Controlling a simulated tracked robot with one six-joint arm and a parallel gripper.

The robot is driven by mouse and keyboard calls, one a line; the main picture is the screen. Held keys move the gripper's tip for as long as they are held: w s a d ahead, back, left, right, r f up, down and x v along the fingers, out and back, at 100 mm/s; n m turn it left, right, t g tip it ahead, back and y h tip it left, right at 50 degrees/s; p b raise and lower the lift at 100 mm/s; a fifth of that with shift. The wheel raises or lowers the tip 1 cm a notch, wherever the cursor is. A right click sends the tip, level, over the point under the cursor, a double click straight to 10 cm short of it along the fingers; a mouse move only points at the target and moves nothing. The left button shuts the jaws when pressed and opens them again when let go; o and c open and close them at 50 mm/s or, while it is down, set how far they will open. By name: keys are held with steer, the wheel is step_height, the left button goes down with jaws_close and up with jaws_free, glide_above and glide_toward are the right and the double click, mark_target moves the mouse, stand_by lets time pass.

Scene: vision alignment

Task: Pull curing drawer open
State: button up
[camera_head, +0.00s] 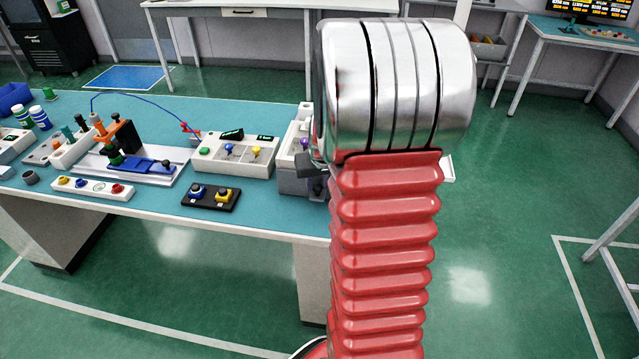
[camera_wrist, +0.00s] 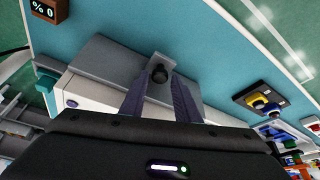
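The curing unit is a white and grey box (camera_head: 291,172) at the right end of the teal bench in the head view, partly hidden by my arm. In the wrist view its white body (camera_wrist: 92,94) and grey drawer part (camera_wrist: 105,62) show. In the head view my arm hides most of the gripper.
On the bench (camera_head: 270,220) stand a white box with coloured knobs (camera_head: 233,154), a dark button box (camera_head: 210,196) and a blue-orange fixture (camera_head: 140,165). In the wrist view a brown display block (camera_wrist: 48,10) lies upper left. Open green floor lies right of the bench.

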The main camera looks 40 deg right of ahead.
steer(key=shift+w+d+f, duration=0.1)
steer(key=shift+w+f, duration=0.05)
steer(key=shift+f, duration=0.25)
jaws_close()
stand_by(0.4)
